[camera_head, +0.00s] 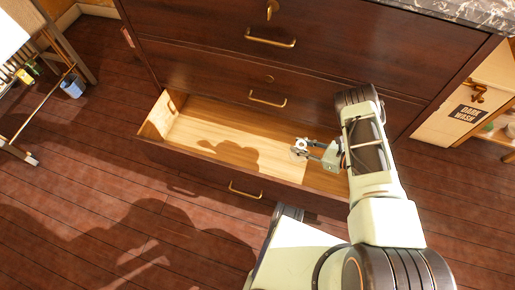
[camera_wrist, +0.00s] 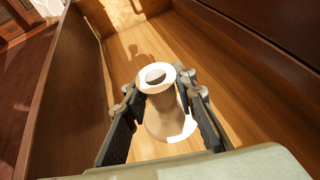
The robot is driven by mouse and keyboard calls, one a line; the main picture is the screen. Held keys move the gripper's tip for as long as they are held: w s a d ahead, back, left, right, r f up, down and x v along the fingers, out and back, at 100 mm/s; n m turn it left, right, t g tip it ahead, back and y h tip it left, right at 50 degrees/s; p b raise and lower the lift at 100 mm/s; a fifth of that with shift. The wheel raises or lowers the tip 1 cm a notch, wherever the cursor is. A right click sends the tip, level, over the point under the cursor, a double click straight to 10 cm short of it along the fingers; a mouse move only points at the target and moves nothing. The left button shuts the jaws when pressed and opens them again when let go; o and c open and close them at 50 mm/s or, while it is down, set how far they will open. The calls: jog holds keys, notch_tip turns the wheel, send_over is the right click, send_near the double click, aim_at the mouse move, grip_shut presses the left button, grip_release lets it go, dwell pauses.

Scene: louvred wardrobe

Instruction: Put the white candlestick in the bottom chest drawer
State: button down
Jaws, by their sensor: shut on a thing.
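The white candlestick (camera_wrist: 157,76) is between my gripper's fingers in the wrist view, with its round cupped top towards the camera and its wider base below. In the head view the candlestick (camera_head: 299,147) shows as a small white shape at the fingertips. My gripper (camera_head: 306,149) is shut on it; the fingers (camera_wrist: 160,98) flank it on both sides. They are over the right part of the open bottom chest drawer (camera_head: 225,135). The drawer's pale wooden floor looks empty apart from shadows. I cannot tell whether the candlestick's base touches the drawer floor.
The dark chest's upper drawers (camera_head: 200,62) with brass handles rise behind the open drawer. The bottom drawer's front panel (camera_head: 205,172) and side walls bound the space. A rack with a blue cup (camera_head: 72,87) stands at the left. A pale cabinet with a dark sign (camera_head: 467,114) is at the right.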

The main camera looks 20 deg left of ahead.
jog(key=shift+a+f+b, duration=0.3)
jog(key=shift+a+f, duration=0.2)
jog(key=shift+f, duration=0.1)
jog(key=s+a+f+b, duration=0.2)
jog(key=a+f+b, duration=0.15)
jog(key=a, duration=0.55)
jog(key=b, duration=0.4)
send_over(262, 161)
jog(key=shift+f, duration=4.6)
jog(key=shift+s+f, duration=0.1)
jog(key=shift+f, duration=0.1)
jog(key=c, duration=1.6)
grip_release()
jog(key=shift+r, duration=0.1)
